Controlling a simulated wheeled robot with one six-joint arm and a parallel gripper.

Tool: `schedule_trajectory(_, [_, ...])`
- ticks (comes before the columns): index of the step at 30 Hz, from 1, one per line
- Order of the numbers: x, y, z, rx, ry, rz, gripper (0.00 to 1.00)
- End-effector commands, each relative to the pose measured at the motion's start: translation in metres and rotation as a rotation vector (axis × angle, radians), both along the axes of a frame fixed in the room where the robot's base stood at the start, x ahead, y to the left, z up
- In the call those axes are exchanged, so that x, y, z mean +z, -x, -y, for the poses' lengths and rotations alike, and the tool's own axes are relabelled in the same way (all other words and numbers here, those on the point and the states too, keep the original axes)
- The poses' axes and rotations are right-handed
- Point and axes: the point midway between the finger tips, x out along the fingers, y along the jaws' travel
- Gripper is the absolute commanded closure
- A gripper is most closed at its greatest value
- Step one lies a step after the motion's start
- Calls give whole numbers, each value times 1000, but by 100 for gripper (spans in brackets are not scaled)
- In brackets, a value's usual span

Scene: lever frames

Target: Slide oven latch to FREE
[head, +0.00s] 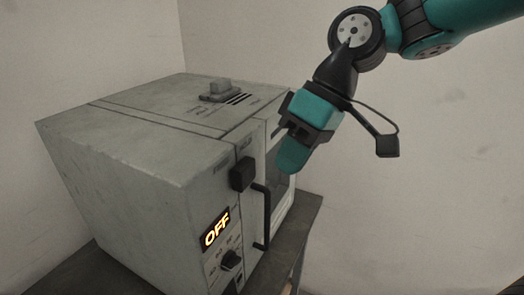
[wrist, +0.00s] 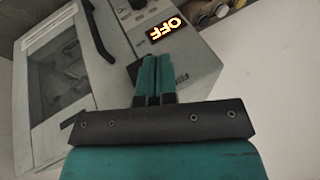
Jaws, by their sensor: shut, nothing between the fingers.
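The oven (head: 120,150) is a worn pale-grey box with a door at its right front. A black block (head: 242,174), apparently the latch, sits on the front face beside the top of the door handle, with small unreadable lettering near it. My gripper (head: 290,165) is shut and empty, and in the head view it overlaps the upper door, to the right of the block.
The black door handle (head: 262,218) stands out from the front. Below the block are a lit OFF display (head: 215,229) and a dark knob (head: 231,260). A grey slider (head: 219,91) with marks sits on the oven top. The dark table (head: 308,212) has little room beside the oven.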

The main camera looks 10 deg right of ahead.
Motion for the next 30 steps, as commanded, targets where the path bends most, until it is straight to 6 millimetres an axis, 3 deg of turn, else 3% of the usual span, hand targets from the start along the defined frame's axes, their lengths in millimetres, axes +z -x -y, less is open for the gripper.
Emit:
schedule_trajectory(1, [10, -26, 6, 15, -23, -1, 100])
schedule_trajectory(6, [24, -92, 32, 101, -97, 26, 100])
schedule_trajectory(12, [25, -133, 63, 173, -143, 57, 100])
schedule_trajectory(18, [23, -144, 73, 198, -154, 69, 100])
schedule_trajectory(30, [18, -142, 69, 200, -156, 68, 100])
